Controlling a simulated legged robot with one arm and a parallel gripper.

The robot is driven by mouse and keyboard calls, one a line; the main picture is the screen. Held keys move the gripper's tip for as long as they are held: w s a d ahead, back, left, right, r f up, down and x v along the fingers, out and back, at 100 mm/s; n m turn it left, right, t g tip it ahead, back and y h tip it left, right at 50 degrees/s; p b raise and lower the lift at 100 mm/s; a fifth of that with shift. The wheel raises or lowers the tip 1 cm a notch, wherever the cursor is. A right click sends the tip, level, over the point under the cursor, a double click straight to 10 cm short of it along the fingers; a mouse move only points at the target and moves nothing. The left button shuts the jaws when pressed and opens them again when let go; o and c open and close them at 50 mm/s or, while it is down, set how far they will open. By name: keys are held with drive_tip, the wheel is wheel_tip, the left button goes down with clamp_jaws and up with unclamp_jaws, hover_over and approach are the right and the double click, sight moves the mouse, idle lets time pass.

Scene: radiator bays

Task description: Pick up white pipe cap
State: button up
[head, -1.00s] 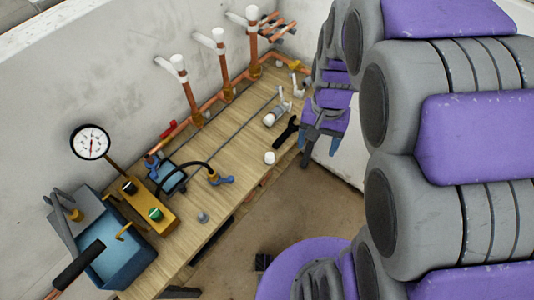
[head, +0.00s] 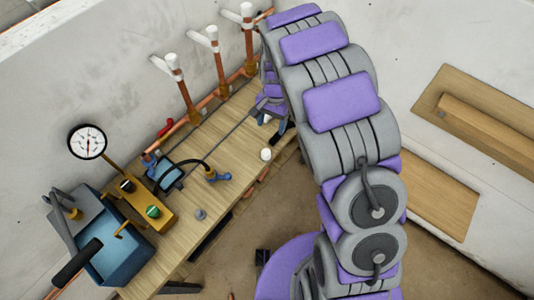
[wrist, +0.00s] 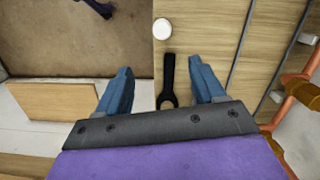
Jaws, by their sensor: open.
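The white pipe cap (head: 266,154) is a small round white piece standing on the wooden bench near its front edge. In the wrist view the cap (wrist: 162,29) lies ahead of my gripper (wrist: 160,66), roughly centred between the fingers. My gripper is open with its blue fingers apart and nothing held. The black wrench (wrist: 168,80) shows between the fingers, lying on the bench. In the head view my arm partly hides the gripper and the right end of the bench.
The wooden bench (head: 221,146) also bears a blue valve (head: 217,176), a small grey knob (head: 200,214) and a blue box (head: 112,252). Copper pipes with white tops (head: 173,66) rise along the wall behind. The bench around the cap is mostly clear.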

drive_tip(key=b, duration=0.1)
hover_over(266, 152)
drive_tip(key=f, duration=0.6)
drive_tip(key=w+f, duration=0.1)
drive_tip(key=f, duration=0.3)
drive_tip(key=shift+s+d+f+b, duration=0.2)
drive_tip(key=shift+d+f+b, duration=0.1)
drive_tip(key=shift+f, duration=0.35)
drive_tip(key=f, duration=0.3)
drive_tip(key=shift+s+a+f+b, duration=0.2)
drive_tip(key=shift+s+b, duration=0.05)
drive_tip(key=shift+b, duration=0.15)
drive_tip(key=shift+a+f, duration=0.25)
drive_tip(key=shift+f, duration=0.2)
drive_tip(key=shift+d+r, duration=0.1)
drive_tip(key=shift+d, duration=0.1)
drive_tip(key=c, duration=0.7)
drive_tip(key=shift+a, duration=0.1)
drive_tip(key=shift+c, duration=1.2)
